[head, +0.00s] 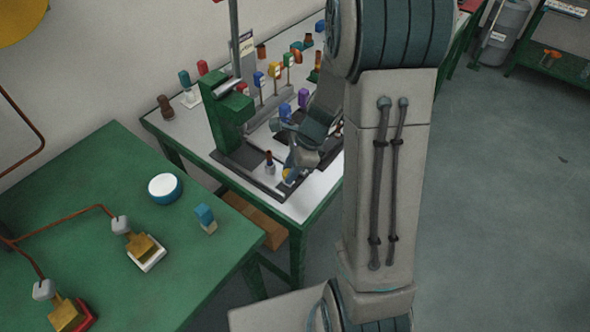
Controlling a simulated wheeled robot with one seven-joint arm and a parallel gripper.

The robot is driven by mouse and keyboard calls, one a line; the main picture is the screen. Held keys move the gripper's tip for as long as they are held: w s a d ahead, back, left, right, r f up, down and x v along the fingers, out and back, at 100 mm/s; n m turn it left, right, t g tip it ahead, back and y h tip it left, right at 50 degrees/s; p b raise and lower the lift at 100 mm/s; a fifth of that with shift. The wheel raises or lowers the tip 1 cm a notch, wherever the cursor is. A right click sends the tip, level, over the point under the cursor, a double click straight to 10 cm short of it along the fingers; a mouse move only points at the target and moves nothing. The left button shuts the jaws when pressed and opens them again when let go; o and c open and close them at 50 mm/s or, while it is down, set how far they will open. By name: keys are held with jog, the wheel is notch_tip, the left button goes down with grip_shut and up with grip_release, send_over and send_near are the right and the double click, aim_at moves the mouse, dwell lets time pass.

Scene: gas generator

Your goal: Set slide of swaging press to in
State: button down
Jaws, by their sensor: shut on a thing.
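The swaging press (229,118) is a green upright body with a grey lever, standing on a dark base on the white-topped table. Its slide appears to be the dark plate low at the front of the base, but its outline is small and partly covered. My gripper (289,176) reaches down to the front right of this base. It is shut on a small yellow knob (287,173), which shows only partly between the fingers. I cannot tell how far the slide sits in or out. A small dark peg with a reddish top (269,160) stands just left of my gripper.
Several coloured tools and blocks stand in a rack (275,95) behind the press. A green table (100,195) at the left holds a white-topped round dial (165,188), a blue-topped block (205,215) and brass fittings with copper pipes. Open floor lies at the right.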

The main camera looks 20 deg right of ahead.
aim_at(272, 161)
jog(key=w+a, duration=0.1)
jog(key=w, duration=0.1)
jog(key=w+a+p, duration=0.1)
jog(key=w+a, duration=0.1)
jog(key=shift+w+a, duration=0.15)
jog(key=shift+w, duration=0.2)
jog(key=c, duration=1.1)
grip_release()
jog(key=v, duration=1.3)
jog(key=shift+d+r+p, duration=0.2)
jog(key=shift+r+p, duration=0.15)
jog(key=shift+r, duration=0.05)
jog(key=shift+s, duration=0.15)
